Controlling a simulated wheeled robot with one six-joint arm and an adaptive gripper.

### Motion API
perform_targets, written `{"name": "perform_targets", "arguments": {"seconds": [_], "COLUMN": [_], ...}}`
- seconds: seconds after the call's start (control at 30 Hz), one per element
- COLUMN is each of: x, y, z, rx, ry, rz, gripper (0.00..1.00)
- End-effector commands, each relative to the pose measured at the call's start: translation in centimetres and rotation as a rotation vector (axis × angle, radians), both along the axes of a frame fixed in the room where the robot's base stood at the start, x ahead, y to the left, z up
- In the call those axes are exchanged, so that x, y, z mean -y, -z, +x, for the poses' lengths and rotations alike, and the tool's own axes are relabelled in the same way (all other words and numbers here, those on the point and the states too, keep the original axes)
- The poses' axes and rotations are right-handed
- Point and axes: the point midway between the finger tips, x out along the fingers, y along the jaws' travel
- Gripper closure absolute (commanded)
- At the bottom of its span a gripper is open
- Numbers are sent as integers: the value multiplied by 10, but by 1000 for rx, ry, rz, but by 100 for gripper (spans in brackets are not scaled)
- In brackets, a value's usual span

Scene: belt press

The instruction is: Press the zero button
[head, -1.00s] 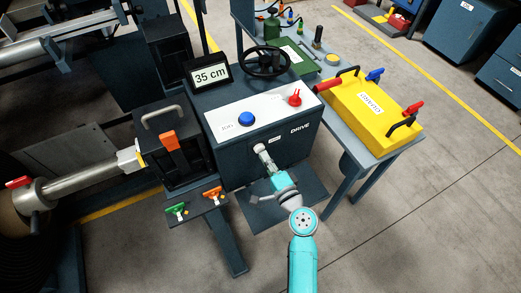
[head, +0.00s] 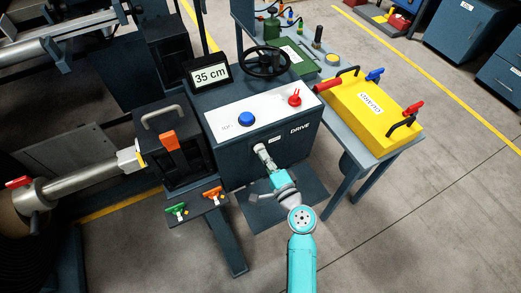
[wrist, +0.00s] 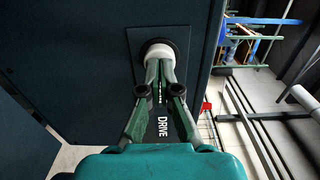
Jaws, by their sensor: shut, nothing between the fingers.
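A white round button (wrist: 159,50) in a black ring sits on the dark front face of the drive console, in the wrist view. My gripper (wrist: 160,66) is shut and empty, with its fingertips overlapping the button's lower edge; whether they press it, I cannot tell. The fingers mostly hide the small label beside the button. In the head view my gripper (head: 264,156) reaches this front face, left of a small white label plate (head: 275,139) whose print is too small to read.
The console top carries a blue button (head: 246,118), a red switch (head: 295,97) and a black handwheel (head: 266,60). Orange and green handles (head: 213,193) stand on a low shelf at left. A yellow box (head: 374,114) is on a table at right. Floor at front right is clear.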

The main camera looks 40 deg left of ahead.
Motion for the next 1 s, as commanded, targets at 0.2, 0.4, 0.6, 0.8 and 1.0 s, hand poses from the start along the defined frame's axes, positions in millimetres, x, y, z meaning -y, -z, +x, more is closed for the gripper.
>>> {"name": "perform_targets", "arguments": {"seconds": [0.2, 0.4, 0.6, 0.8, 1.0], "x": [0, -1, -3, -4, -6], "y": [0, 0, 1, 1, 1], "z": [0, 0, 1, 2, 2], "rx": [0, 0, 0, -1, 0], "ry": [0, 0, 0, 0, 0], "rz": [0, -1, -1, -1, -1], "gripper": [100, 100, 100, 100, 100]}}
